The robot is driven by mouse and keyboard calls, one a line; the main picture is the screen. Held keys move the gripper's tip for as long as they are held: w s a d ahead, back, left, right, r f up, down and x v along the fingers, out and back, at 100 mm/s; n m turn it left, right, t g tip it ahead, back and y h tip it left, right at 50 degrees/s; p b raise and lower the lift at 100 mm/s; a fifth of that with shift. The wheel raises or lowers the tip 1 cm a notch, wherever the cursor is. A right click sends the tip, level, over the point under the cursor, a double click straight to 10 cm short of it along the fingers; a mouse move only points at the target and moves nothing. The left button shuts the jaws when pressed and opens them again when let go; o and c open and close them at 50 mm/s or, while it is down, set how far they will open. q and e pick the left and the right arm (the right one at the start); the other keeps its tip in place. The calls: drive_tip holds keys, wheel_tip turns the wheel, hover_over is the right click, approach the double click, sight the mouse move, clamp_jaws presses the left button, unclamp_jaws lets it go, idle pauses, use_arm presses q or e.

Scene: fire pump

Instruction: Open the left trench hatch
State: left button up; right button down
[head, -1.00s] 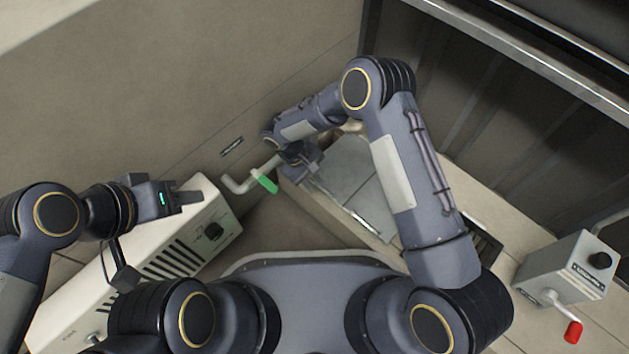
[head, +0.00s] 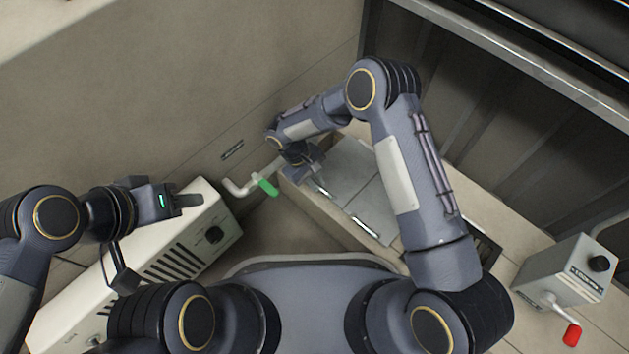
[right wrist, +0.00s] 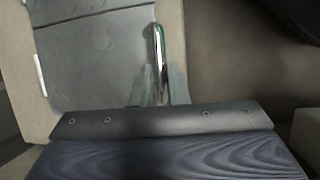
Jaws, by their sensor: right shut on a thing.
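The left trench hatch (head: 342,168) is a grey metal plate in the low pale curb, beside a second similar plate (head: 375,207) with its own bar handle (head: 364,228). My right gripper (head: 316,180) is at the near left edge of the left hatch. In the right wrist view my right gripper (right wrist: 158,88) is shut on the chrome bar handle (right wrist: 157,50), whose far part sticks out beyond the fingers. The hatch plate (right wrist: 95,60) lies to the left there. My left gripper (head: 188,200) is over a white slotted cabinet, away from the hatches; its finger gap cannot be made out.
A white cabinet (head: 165,262) with a black knob stands at left. A bent pale pipe with a green handle (head: 268,187) is close to my right gripper. A grey box (head: 570,270) with a red-handled crank (head: 572,334) stands at right. A dark ribbed wall is behind.

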drive_tip(key=w+d+r+g+y+p, duration=0.1)
drive_tip(key=w+d+r+p, duration=0.2)
drive_tip(key=r, duration=0.3)
drive_tip(key=w+d+r+n+g+y+p, duration=0.1)
drive_tip(key=w+d+r+g+y+p, duration=0.1)
drive_tip(key=r, duration=0.4)
drive_tip(key=shift+w+d+g+y+p, duration=0.3)
drive_tip(key=shift+w+d+p, duration=0.1)
drive_tip(key=shift+p, duration=0.1)
drive_tip(key=c, duration=1.4)
unclamp_jaws()
drive_tip(key=shift+r, duration=0.1)
drive_tip(key=p+v, duration=0.2)
drive_tip(key=v, duration=0.5)
drive_tip(key=shift+w+r, duration=0.2)
drive_tip(key=shift+r, duration=0.1)
